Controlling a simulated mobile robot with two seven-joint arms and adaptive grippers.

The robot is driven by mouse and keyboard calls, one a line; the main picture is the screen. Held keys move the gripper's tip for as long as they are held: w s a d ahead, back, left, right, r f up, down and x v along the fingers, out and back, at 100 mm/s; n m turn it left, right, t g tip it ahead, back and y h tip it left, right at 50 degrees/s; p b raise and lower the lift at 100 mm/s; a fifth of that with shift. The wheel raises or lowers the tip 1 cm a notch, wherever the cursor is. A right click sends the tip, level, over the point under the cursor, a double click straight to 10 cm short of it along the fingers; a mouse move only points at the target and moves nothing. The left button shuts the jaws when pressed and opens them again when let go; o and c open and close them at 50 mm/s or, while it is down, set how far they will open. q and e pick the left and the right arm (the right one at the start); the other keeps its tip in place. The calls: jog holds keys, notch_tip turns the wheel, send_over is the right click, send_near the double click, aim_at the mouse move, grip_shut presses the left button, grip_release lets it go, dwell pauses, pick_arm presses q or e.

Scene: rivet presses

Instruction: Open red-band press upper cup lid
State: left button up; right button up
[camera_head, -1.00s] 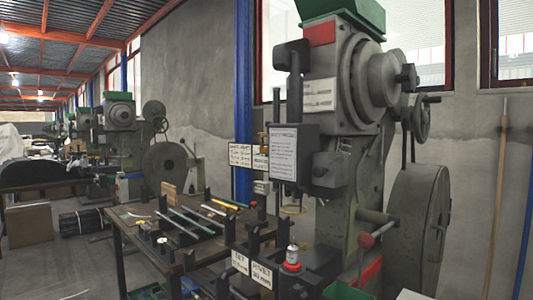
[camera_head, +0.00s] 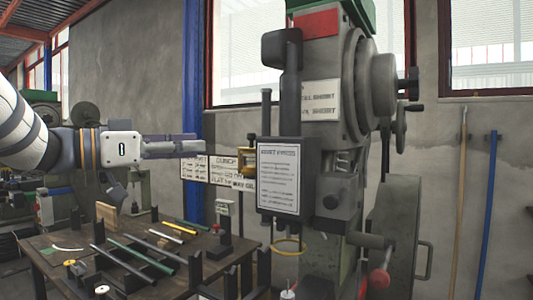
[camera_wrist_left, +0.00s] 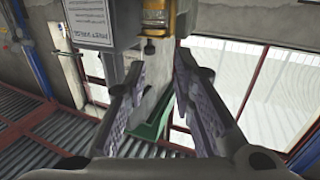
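The red-band press (camera_head: 345,150) stands at centre right, with a red band (camera_head: 316,23) near its top. A small brass-yellow cup (camera_head: 249,157) sits on its left side, beside the sign plate; it also shows at the top of the left wrist view (camera_wrist_left: 155,17). Its lid is too small to tell apart clearly. My left gripper (camera_head: 203,147) reaches in from the left, level with the cup and a little short of it. In the left wrist view, its two fingers (camera_wrist_left: 159,62) are apart with nothing between them. My right gripper is not in view.
The press's sign plate (camera_head: 279,178) is right beside the cup. Hanging label cards (camera_head: 215,170) are below my left gripper. A workbench (camera_head: 60,255) with rods in upright holders stands lower left. A yellow ring (camera_head: 288,246) hangs below the sign plate.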

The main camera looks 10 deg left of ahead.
aim_at(246, 148)
pick_arm(q)
jog(key=shift+m, duration=0.4)
jog(key=x, duration=0.4)
jog(key=r+x, duration=0.1)
jog(key=x, duration=0.3)
jog(key=s+d+r+x, duration=0.1)
jog(key=x, duration=0.2)
jog(key=shift+w+d+r, duration=0.15)
jog(key=shift+w+d, duration=0.15)
jog(key=shift+d, duration=0.05)
